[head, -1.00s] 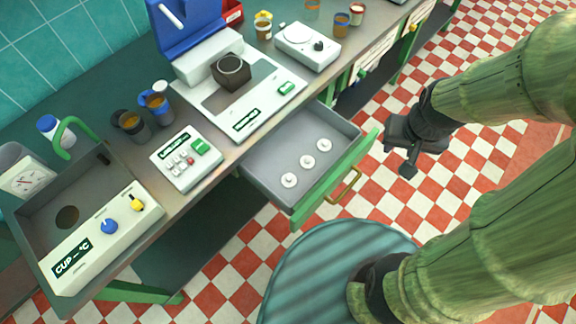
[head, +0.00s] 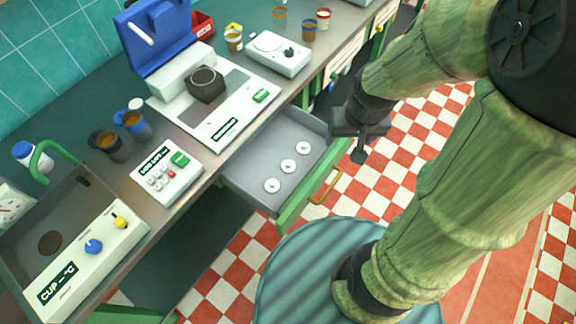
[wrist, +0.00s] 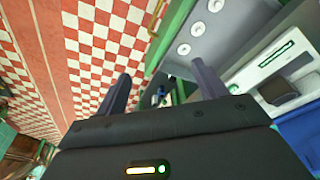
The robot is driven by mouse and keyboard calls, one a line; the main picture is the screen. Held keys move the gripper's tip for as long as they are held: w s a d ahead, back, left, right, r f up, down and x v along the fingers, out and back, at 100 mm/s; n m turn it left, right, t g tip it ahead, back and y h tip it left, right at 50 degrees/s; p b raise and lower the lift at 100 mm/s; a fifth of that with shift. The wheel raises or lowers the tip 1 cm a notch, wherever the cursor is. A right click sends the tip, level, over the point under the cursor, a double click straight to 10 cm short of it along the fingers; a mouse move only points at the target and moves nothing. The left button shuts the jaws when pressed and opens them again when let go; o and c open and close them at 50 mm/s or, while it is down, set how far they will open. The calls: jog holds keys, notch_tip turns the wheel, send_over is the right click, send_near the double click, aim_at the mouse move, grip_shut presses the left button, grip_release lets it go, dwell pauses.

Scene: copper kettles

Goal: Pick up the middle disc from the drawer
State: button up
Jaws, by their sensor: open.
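Three small white discs lie in a row in the open grey drawer (head: 247,178). The middle disc (head: 288,166) sits between a nearer disc (head: 272,186) and a farther disc (head: 304,148). In the wrist view the middle disc (wrist: 198,28) shows near the top, beyond the fingers. My gripper (head: 359,143) is open and empty, above and to the right of the drawer's far end, apart from the discs. In the wrist view my gripper (wrist: 162,90) shows two dark fingers spread wide with nothing between them.
The drawer's green front has a brass handle (head: 325,188). A white machine with a dark block (head: 206,84) stands on the counter above the drawer. A keypad box (head: 166,174) and cups stand nearby. A round teal-striped surface (head: 300,270) is below the drawer.

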jog(key=w+a+f+n+g+b, duration=0.1)
jog(key=w+a+f+g+b, duration=0.1)
jog(key=w+a+f, duration=1)
jog(key=shift+a+f+g+b, duration=0.3)
jog(key=shift+a+f+b, duration=0.2)
jog(key=shift+a+b, duration=0.4)
jog(key=p, duration=0.1)
send_over(289, 163)
jog(key=f, duration=0.8)
jog(key=a+f, duration=0.1)
jog(key=f, duration=0.3)
jog(key=shift+f, duration=0.15)
jog(key=shift+s+d+f+p, duration=0.1)
jog(key=shift+d+f+p, duration=0.05)
jog(key=shift+f, duration=0.7)
jog(key=shift+w+d+f+p, duration=0.1)
jog(key=shift+d+f+p, duration=0.1)
jog(key=shift+f, duration=0.7)
jog(key=shift+s+d+f+p, duration=0.1)
jog(key=shift+f+p, duration=0.05)
jog(key=shift+f, duration=0.7)
